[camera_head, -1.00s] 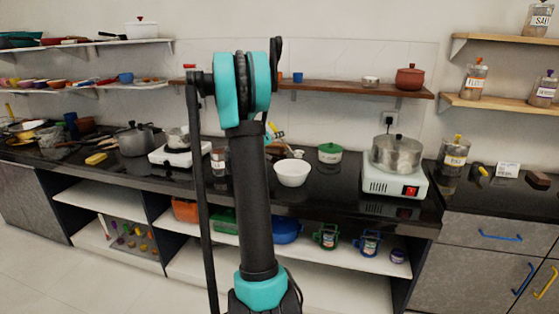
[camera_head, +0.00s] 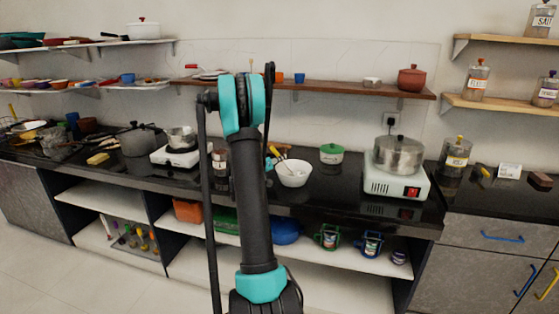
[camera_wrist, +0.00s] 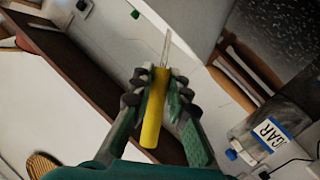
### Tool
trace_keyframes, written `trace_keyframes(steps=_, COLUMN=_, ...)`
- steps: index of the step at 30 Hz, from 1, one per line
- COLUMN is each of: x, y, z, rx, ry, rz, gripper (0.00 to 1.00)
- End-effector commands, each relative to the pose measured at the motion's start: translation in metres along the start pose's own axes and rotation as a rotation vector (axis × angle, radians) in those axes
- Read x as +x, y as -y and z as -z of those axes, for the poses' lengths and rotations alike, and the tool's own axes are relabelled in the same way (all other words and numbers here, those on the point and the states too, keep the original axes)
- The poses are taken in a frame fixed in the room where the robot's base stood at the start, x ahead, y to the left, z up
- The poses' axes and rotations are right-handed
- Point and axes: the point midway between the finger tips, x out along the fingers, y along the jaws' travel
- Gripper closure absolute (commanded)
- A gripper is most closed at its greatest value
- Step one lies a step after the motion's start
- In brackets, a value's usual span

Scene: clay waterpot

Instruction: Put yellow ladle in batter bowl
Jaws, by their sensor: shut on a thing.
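My gripper (camera_wrist: 160,95) is shut on the yellow ladle (camera_wrist: 154,110), around its yellow handle. A thin pale shaft runs on from the handle, away from me in the wrist view. In the head view, my gripper (camera_head: 275,152) is partly hidden behind my arm. The ladle's yellow handle (camera_head: 286,149) shows there just above the batter bowl (camera_head: 293,177). The bowl is white and upright on the black counter. The ladle's lower end appears at the bowl's opening, but I cannot tell whether it touches the bowl.
Farther right, a steel pot (camera_head: 398,154) sits on a white stove (camera_head: 397,185). A wall shelf (camera_head: 330,88) runs above. A labelled jar (camera_wrist: 268,135) shows right in the wrist view.

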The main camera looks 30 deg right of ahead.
Motion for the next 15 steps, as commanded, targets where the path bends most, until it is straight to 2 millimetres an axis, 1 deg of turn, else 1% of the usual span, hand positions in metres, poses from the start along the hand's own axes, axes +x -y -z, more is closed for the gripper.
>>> trace_keyframes(steps=4, x=0.0003, y=0.001, z=-0.0015, rx=0.0, ry=0.0, rz=0.0, gripper=1.0)
trace_keyframes(steps=5, x=0.0003, y=0.0008, z=-0.0012, rx=0.0, ry=0.0, rz=0.0, gripper=0.81)
trace_keyframes(steps=9, x=0.0002, y=0.0006, z=-0.001, rx=0.0, ry=0.0, rz=0.0, gripper=0.64)
trace_keyframes(steps=15, x=0.0002, y=0.0005, z=-0.001, rx=0.0, ry=0.0, rz=0.0, gripper=0.64)
